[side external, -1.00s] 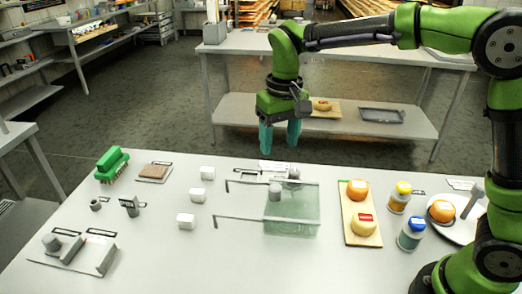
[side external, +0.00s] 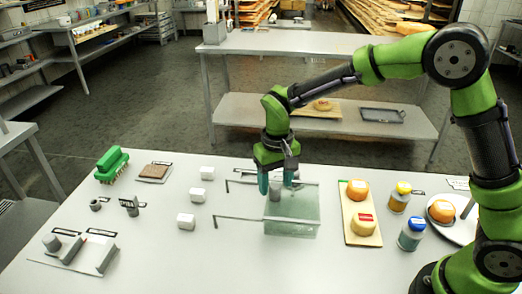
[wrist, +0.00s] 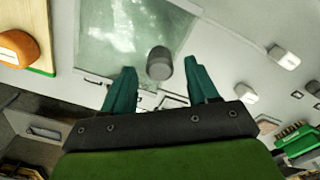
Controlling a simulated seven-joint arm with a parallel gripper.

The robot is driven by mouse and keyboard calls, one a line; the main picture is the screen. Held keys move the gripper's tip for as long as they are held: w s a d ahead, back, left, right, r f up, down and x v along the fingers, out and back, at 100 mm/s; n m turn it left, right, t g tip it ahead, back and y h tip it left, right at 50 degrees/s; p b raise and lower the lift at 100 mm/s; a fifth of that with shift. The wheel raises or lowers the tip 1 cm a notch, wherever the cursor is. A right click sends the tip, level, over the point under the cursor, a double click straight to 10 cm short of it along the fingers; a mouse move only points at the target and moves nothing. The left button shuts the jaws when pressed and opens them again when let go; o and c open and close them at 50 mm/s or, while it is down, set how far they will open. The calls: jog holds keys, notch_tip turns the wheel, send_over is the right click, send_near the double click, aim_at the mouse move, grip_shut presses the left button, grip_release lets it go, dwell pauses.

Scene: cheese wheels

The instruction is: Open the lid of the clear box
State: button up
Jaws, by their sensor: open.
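The clear box (side external: 301,214) stands on the table right of centre, greenish and see-through. Its lid is on top, with a grey cylindrical knob (side external: 274,194) near its left side in the side view. In the wrist view the lid (wrist: 125,35) is at upper left and the knob (wrist: 159,63) lies between the fingers, a little beyond their tips. My gripper (side external: 276,187) is open with teal fingers pointing down, just above and around the knob in the side view. The fingers also show in the wrist view (wrist: 163,75). I cannot tell whether they touch the knob.
Dark bars (side external: 250,219) stick out left of the box. Right of it, a wooden board (side external: 361,237) holds two cheese wheels, with jars (side external: 411,234) and a plate beyond. Several white cubes (side external: 186,221) stand to the left. The front middle is clear.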

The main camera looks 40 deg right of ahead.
jog(key=shift+f, duration=1.35)
jog(key=shift+c, duration=0.4)
grip_shut()
